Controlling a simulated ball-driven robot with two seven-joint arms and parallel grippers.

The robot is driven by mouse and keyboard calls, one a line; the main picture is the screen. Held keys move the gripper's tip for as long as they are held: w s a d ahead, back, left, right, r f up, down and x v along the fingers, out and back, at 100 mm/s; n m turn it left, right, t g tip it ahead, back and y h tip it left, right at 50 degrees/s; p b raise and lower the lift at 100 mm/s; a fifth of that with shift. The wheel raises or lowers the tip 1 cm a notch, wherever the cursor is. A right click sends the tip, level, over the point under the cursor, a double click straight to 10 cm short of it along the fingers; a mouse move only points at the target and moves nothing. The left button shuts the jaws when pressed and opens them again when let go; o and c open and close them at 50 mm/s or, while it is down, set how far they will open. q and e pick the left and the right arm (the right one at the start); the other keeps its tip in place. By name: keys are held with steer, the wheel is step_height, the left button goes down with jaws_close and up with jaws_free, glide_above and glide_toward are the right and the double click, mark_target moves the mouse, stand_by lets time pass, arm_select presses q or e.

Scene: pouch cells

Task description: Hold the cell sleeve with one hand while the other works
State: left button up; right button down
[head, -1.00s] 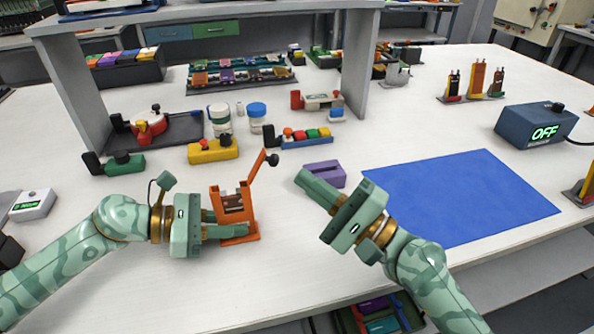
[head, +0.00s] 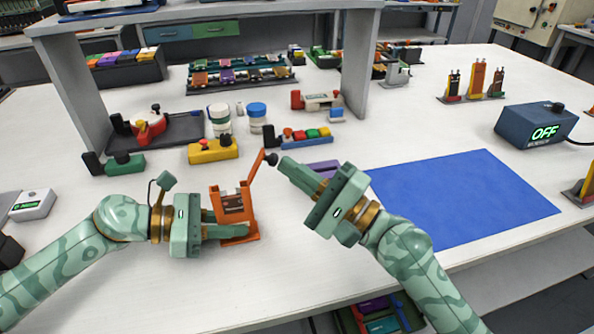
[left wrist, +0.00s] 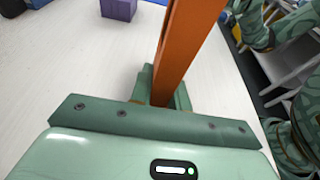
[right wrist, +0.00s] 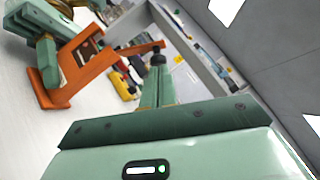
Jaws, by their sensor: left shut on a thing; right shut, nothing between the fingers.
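An orange frame with a lever (head: 232,203) stands upright on the white table; I cannot tell if it is the cell sleeve or holds it. Its lever slants up to the right to a black knob (head: 271,159). My left gripper (head: 236,226) is shut on the frame's lower part; the orange upright (left wrist: 180,45) rises between its fingers in the left wrist view. My right gripper (head: 283,163) is shut and empty, its fingertips at the knob. In the right wrist view the knob (right wrist: 158,58) shows right beyond the fingertips; contact is unclear.
A purple block (head: 326,167) lies partly hidden behind my right gripper. A blue mat (head: 465,195) lies to the right, with a box reading OFF (head: 536,125) beyond it. A yellow block (head: 213,151) and white jars (head: 220,118) stand behind the frame. The front table is clear.

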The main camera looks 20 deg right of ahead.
mark_target(263, 149)
steer(key=shift+r, duration=0.1)
steer(key=r+n+g, duration=0.1)
steer(key=a+r+n+g+h, duration=0.1)
steer(key=n, duration=0.1)
steer(key=a+r+n+g+h, duration=0.1)
steer(key=n, duration=0.1)
steer(key=shift+r+g, duration=0.3)
steer(key=a+n+g+h, duration=0.3)
steer(key=a+n+h, duration=0.3)
steer(key=a+h, duration=0.2)
steer(key=shift+a+f+h, duration=0.2)
steer(key=shift+a+h, duration=0.2)
steer(key=shift+a, duration=0.9)
steer(key=shift+a+f, duration=0.1)
